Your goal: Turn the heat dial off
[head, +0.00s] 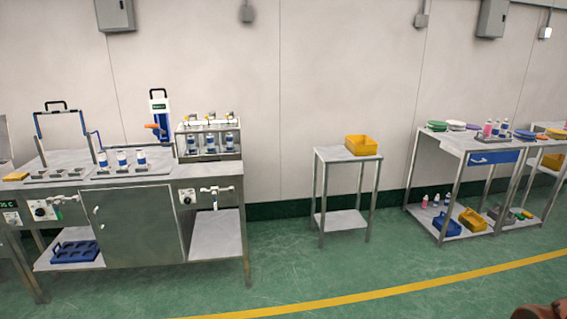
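A metal workbench (130,180) stands at the left of the head view. Its front panel carries a round black-and-white dial (40,211) at the left, near a small dark display (7,205) that is partly cut off and shows "C". A second, smaller dial (187,197) sits on the front panel right of the cabinet door (139,228). No label is readable to tell which is the heat dial, and the pointer settings are too small to read. My gripper is not in view.
Bottles stand on the bench top; a blue rack (75,252) lies on its lower shelf. A small table (330,155) with a yellow bin (361,145) stands mid-view. Shelved tables (455,142) stand right. Green floor (300,270) in front is clear. A reddish-brown part shows bottom right.

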